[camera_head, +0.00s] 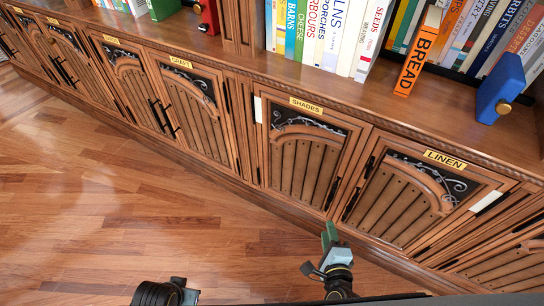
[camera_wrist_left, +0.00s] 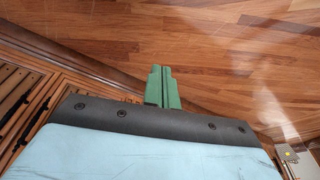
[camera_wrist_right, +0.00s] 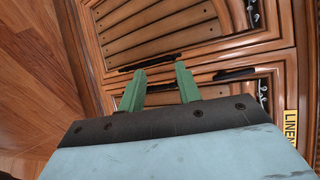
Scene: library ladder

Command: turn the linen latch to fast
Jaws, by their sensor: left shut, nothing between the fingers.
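The linen door (camera_head: 400,200) is a closed wooden cabinet door at the right of the head view, under a yellow LINEN label (camera_head: 445,159). A white strip (camera_head: 488,203) sits at its upper right edge; I cannot tell whether it is the latch. The label also shows at the right edge of the right wrist view (camera_wrist_right: 291,128). My right gripper (camera_head: 329,235) is open and empty, in front of the cabinets and apart from the doors; its green fingers show spread in the right wrist view (camera_wrist_right: 160,86). My left gripper (camera_wrist_left: 162,85) is shut and empty over the floor.
The shades door (camera_head: 300,160) is left of the linen door, with a similar white strip (camera_head: 258,109). The wooden floor (camera_head: 100,200) in front is clear.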

